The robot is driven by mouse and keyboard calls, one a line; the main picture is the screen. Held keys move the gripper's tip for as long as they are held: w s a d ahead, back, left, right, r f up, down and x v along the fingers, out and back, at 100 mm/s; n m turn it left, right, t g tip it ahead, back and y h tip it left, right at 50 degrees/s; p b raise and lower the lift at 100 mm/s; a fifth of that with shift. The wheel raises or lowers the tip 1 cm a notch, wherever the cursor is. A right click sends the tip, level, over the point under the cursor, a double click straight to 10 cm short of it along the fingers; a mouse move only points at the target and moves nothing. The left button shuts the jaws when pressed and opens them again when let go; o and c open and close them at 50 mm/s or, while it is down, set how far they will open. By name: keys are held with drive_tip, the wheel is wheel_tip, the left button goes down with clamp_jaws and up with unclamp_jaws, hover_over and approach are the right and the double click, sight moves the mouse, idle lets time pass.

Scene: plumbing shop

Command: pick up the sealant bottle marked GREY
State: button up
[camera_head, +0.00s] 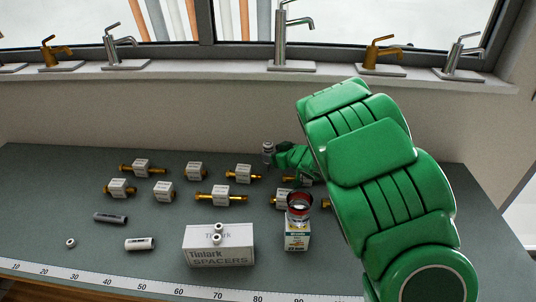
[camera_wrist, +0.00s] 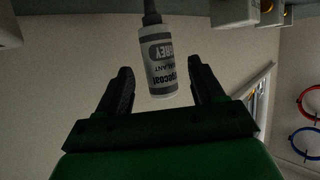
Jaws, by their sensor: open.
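The sealant bottle (camera_wrist: 160,65) shows in the wrist view as a white cylinder with a grey label band, partly readable as GREY, and a dark narrow end at the top. It lies between and slightly beyond the fingers of my open gripper (camera_wrist: 162,88), with a visible gap on each side. Nothing is gripped. In the head view, my gripper (camera_head: 281,154) is at the back of the bench, its fingers mostly hidden by my green arm. A small grey-white object (camera_head: 268,150) at its tip seems to be the bottle; its label cannot be read there.
Several brass fittings with white tags (camera_head: 221,196) stand on the bench (camera_head: 60,190). A Tinlark spacers box (camera_head: 218,247), a small carton (camera_head: 297,238), a dark tube (camera_head: 110,218) and a white tube (camera_head: 139,244) are nearer the front. Taps line the sill (camera_head: 210,70) behind.

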drive_tip(key=shift+x, duration=2.45)
drive_tip(key=c, duration=1.1)
